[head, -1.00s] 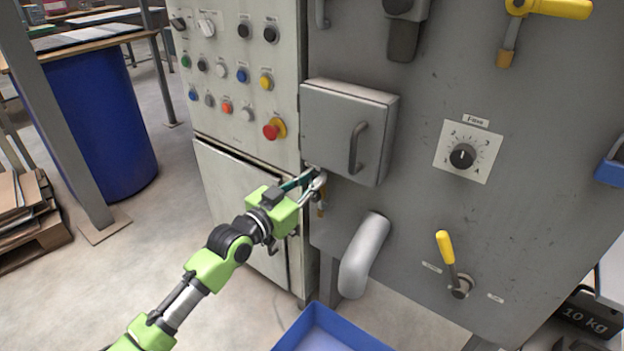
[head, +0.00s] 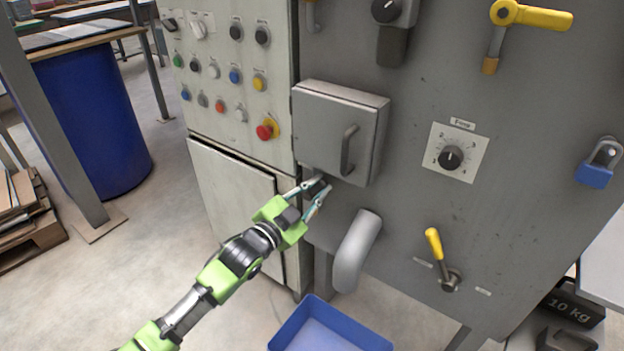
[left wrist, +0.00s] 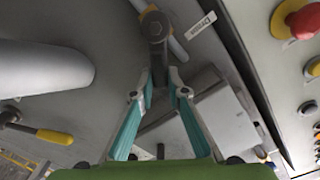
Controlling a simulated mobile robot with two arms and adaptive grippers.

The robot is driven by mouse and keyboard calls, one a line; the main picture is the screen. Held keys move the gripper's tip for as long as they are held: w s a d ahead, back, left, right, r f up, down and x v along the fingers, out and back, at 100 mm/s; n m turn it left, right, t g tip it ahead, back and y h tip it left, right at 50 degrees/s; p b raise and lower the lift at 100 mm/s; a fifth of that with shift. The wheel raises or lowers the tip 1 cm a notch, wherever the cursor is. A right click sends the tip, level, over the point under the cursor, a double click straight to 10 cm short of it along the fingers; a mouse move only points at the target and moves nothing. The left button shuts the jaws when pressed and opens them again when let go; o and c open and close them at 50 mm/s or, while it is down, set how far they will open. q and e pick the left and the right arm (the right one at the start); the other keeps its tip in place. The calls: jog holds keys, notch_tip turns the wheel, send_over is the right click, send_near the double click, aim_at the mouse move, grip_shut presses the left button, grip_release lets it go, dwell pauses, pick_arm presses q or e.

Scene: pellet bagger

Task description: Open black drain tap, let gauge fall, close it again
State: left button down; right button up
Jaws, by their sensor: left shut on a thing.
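The black drain tap (left wrist: 154,26) shows in the left wrist view as a dark round hub on a grey pipe, with a dark lever running down from it. My left gripper (left wrist: 161,82) has its two teal-and-grey fingers on either side of this lever, shut on it. A small label sits beside the tap, too blurred to read surely. In the head view my left gripper (head: 318,186) is at the panel, just below the grey box, and covers most of the tap. No gauge can be made out. My right gripper is not in view.
A grey box (head: 338,130) with a handle juts out just above my gripper. A grey spout (head: 356,252) stands close on its right, above a blue bin (head: 285,335). A yellow-handled lever (head: 434,243) and a blue padlock (head: 594,175) are farther right.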

pick_arm(q)
notch_tip(320, 180, down, 6)
jog(key=s+d+m+b, duration=0.1)
jog(key=d+m, duration=0.1)
jog(key=m, duration=0.8)
jog(key=shift+s+r+m, duration=0.25)
jog(key=shift+s+m, duration=0.05)
jog(key=shift+m, duration=0.1)
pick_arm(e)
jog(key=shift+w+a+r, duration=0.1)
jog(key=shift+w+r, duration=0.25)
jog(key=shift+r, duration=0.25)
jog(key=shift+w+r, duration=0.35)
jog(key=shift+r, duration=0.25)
pick_arm(q)
jog(key=c, duration=2)
grip_release()
jog(key=shift+o, duration=0.2)
jog(key=v, duration=1.2)
